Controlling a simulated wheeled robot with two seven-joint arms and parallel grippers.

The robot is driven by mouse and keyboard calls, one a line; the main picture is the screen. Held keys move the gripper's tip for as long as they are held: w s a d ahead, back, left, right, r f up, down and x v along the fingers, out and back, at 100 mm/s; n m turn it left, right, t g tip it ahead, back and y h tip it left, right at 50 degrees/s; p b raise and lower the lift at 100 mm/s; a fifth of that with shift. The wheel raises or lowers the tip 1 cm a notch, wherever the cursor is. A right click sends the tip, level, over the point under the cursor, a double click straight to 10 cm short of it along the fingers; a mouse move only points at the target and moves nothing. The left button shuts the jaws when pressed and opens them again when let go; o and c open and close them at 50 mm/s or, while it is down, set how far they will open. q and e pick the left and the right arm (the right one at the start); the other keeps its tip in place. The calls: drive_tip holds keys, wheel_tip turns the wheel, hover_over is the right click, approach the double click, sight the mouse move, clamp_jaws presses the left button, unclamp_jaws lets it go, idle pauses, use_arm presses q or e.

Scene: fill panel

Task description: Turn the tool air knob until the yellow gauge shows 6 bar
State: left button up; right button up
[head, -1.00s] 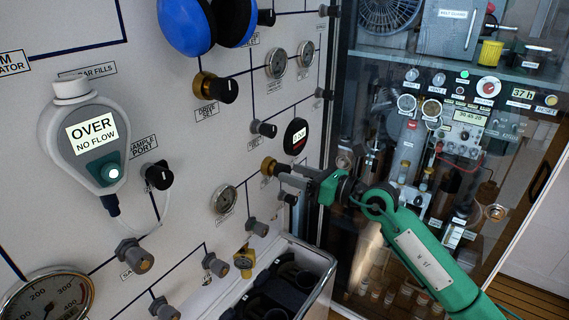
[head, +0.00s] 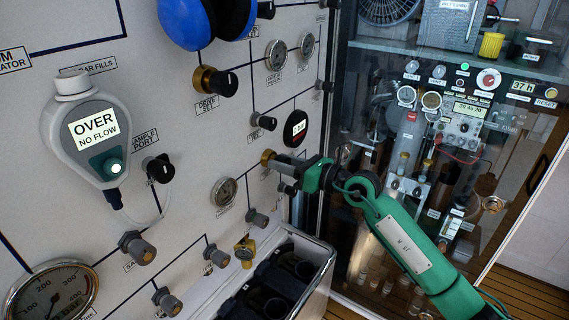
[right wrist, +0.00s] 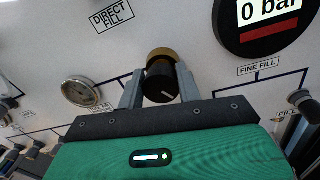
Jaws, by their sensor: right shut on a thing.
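My right gripper (head: 279,164) is shut on a black knob with a brass collar (head: 267,157) on the white panel. In the right wrist view the fingers (right wrist: 160,84) sit on both sides of the black knob (right wrist: 159,80), which has a white pointer mark. The knob's own label is hidden or unreadable. A small yellow fitting with a round face (head: 244,252) is low on the panel in the head view; its reading is too small to tell. My left gripper is not in view.
A round black display (right wrist: 268,20) reads 0 bar, above and right of the knob. A grey handheld unit (head: 92,135) shows OVER, NO FLOW. An open bin (head: 318,262) stands below the gripper. A glass-fronted cabinet (head: 350,120) is on the right.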

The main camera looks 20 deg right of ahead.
drive_tip(key=shift+f+n+b, duration=0.2)
drive_tip(key=shift+n+b, duration=0.7)
drive_tip(key=shift+n, duration=0.1)
drive_tip(key=shift+r+n+b, duration=0.2)
drive_tip(key=shift+n+b, duration=0.35)
drive_tip(key=shift+n, duration=0.35)
drive_tip(key=o, duration=0.9)
drive_tip(key=shift+o, duration=0.2)
